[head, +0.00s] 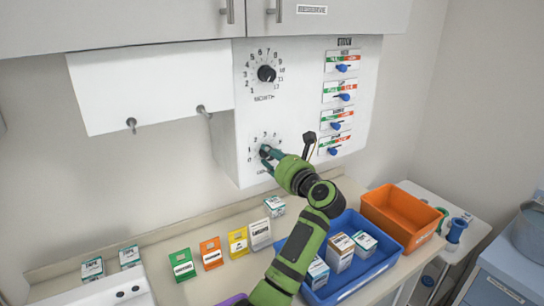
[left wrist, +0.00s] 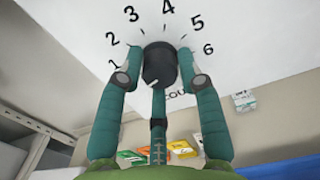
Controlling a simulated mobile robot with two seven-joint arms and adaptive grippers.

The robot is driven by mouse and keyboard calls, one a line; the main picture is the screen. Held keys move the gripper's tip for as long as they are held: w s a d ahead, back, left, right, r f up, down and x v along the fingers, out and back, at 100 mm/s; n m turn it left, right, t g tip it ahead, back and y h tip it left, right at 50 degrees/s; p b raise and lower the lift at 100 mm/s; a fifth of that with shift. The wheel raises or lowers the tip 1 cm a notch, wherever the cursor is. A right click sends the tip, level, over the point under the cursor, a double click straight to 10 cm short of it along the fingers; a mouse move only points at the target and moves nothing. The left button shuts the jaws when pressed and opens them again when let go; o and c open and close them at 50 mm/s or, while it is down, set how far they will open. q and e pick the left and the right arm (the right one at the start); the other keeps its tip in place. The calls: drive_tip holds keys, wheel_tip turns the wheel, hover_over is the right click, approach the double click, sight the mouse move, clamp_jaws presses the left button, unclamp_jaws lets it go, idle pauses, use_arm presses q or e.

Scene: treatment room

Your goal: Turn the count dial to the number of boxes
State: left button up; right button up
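The count dial is the lower dial on the white wall panel; its black knob (left wrist: 160,66) shows in the left wrist view with numbers 1 to 6 around it. A white mark on the knob's face sits at its lower left, below the 1. My left gripper (head: 267,155) is at this dial, with fingers (left wrist: 160,62) on both sides of the knob, seemingly touching it. In the head view the gripper hides most of the knob. Small white-and-teal boxes stand on the counter (head: 92,268), and more boxes (head: 340,252) stand in the blue bin (head: 372,270). My right gripper is not in view.
A month dial (head: 266,73) is above the count dial. Several blue switches (head: 341,68) line the panel's right side. Coloured cards (head: 211,253) stand on the counter. An empty orange bin (head: 402,215) is right of the blue one. A white cabinet (head: 150,88) hangs left.

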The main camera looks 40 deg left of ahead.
use_arm(q)
drive_tip(key=shift+c, duration=0.5)
drive_tip(key=shift+m+p, duration=1.05)
drive_tip(key=shift+m, duration=2.35)
drive_tip(key=o, duration=1.2)
drive_tip(key=shift+c, duration=0.2)
